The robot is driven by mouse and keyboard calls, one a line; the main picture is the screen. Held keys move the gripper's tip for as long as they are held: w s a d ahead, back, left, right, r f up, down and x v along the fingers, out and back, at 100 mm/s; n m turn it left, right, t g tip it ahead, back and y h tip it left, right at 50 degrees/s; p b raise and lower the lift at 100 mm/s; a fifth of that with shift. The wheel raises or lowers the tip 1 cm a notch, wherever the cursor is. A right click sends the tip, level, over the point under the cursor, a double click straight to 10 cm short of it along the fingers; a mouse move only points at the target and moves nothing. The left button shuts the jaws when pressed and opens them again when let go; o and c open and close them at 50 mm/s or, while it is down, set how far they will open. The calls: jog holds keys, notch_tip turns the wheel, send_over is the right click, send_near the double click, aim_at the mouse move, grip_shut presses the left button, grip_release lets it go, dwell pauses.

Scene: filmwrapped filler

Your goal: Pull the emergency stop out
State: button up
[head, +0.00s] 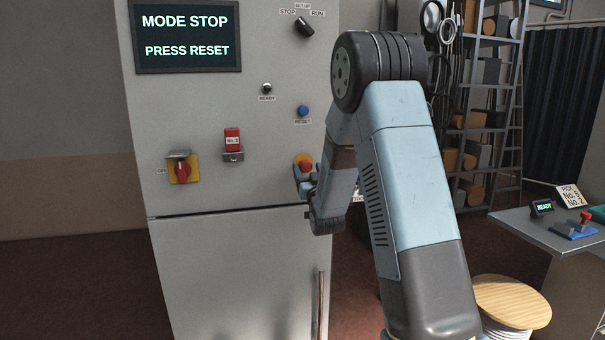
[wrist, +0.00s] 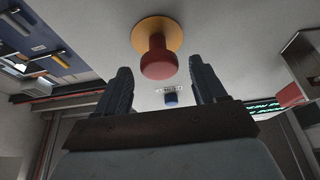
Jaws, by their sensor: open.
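The emergency stop is a red mushroom button (head: 305,167) on a yellow disc, low on the right of the grey cabinet front in the head view. It also shows in the wrist view (wrist: 158,60), its red head standing out from the yellow disc. My gripper (head: 303,180) is at the button, partly hidden by my arm in the head view. In the wrist view my gripper (wrist: 160,88) is open, with its two dark fingers pointing toward the panel and set wide on either side below the red head. Nothing is between the fingers. I cannot tell whether they touch the button.
The cabinet bears a screen (head: 187,36) reading "MODE STOP PRESS RESET", a mode knob (head: 305,26), a blue reset button (head: 303,111), a red No. 3 tag (head: 232,139) and a red-yellow switch (head: 181,170). A side table (head: 530,225) and cable reel (head: 511,302) stand right.

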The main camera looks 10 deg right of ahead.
jog(key=v, duration=1.3)
jog(key=shift+s+f, duration=0.25)
jog(key=shift+s, duration=0.05)
